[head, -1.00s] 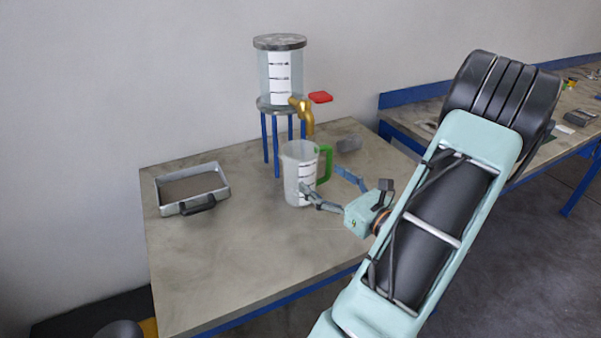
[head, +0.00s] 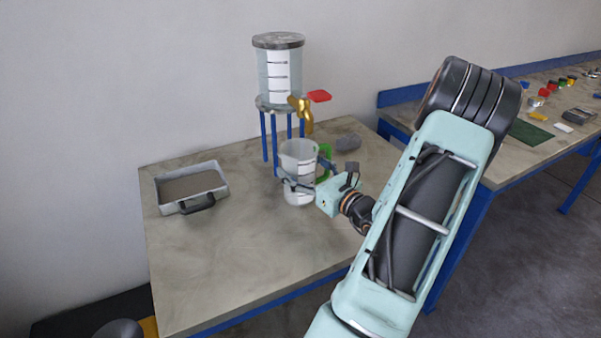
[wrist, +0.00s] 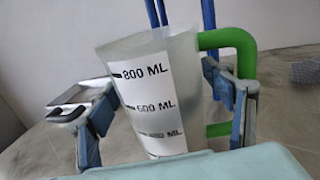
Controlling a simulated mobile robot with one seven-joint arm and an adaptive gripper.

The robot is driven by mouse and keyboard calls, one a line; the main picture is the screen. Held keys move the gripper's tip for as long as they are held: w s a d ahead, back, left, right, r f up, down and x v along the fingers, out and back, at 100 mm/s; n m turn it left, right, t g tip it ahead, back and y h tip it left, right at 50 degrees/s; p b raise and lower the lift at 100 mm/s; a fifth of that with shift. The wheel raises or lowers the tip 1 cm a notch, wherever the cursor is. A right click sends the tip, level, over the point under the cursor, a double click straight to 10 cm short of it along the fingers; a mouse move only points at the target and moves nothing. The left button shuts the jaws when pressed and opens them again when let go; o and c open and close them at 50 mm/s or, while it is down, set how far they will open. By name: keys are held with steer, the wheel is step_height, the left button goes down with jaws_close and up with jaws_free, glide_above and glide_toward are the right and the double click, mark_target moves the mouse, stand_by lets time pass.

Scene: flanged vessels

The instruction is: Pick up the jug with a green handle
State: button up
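The jug (head: 297,157) is pale and translucent, with a white scale label and a green handle (head: 325,153). It stands upright on the table, below and in front of the tap. In the wrist view the jug (wrist: 160,95) fills the middle, with its handle (wrist: 235,38) on the right. My gripper (head: 306,174) is open around it, one finger on each side. In the wrist view my gripper (wrist: 165,105) has its right finger in front of the handle side. I cannot tell whether either finger touches the jug.
A glass dispenser (head: 278,75) on a blue-legged stand (head: 265,137) has a brass tap (head: 303,112) with a red lever (head: 319,96). A metal tray (head: 218,182) lies at the left. A grey block (head: 347,143) sits behind the jug. The table (head: 240,245) is clear at the front.

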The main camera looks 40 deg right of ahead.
steer(key=c, duration=0.8)
steer(key=shift+c, duration=1.4)
steer(key=shift+r, duration=0.2)
